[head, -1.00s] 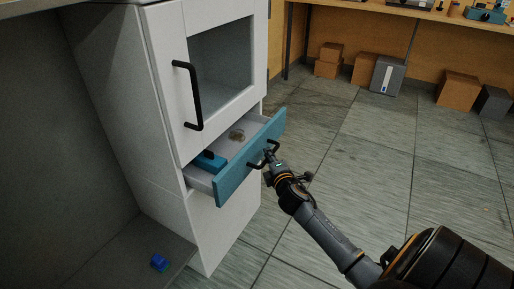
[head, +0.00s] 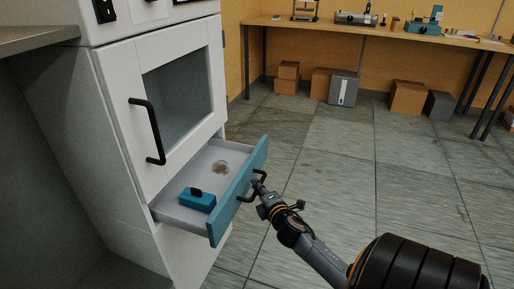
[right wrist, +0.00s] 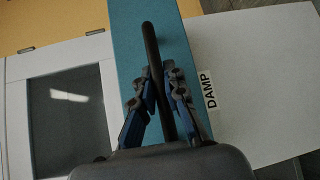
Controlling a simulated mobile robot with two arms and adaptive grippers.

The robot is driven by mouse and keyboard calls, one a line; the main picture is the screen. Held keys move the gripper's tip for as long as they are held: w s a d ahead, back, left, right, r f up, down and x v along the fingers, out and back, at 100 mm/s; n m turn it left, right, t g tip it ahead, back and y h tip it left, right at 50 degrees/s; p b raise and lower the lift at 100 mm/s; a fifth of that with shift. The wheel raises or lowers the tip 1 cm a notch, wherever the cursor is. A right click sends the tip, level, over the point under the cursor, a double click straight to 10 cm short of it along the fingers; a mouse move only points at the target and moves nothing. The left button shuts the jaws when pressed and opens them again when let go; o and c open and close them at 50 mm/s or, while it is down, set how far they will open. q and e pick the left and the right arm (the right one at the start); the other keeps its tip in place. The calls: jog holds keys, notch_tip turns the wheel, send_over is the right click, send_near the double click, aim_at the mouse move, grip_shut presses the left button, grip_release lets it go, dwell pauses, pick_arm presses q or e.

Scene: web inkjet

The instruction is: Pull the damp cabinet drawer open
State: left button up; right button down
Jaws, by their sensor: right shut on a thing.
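The drawer (head: 239,193) with a teal front stands well out of the white cabinet (head: 115,120) in the head view. My right gripper (head: 259,187) is at the drawer's black handle. In the right wrist view the gripper (right wrist: 165,92) has its fingers on both sides of the black handle (right wrist: 153,55), shut on it. My left gripper is not in view.
Above the drawer is a closed glass-paned cabinet door with a black handle (head: 147,131). Cardboard boxes (head: 407,98) and a grey unit (head: 342,88) stand by the back wall under a long bench (head: 330,28). The tiled floor in front of the drawer is clear.

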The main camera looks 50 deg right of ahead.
jog(key=c, duration=1.4)
grip_release()
jog(key=shift+o, duration=0.2)
jog(key=v, duration=1.2)
jog(key=shift+f, duration=0.2)
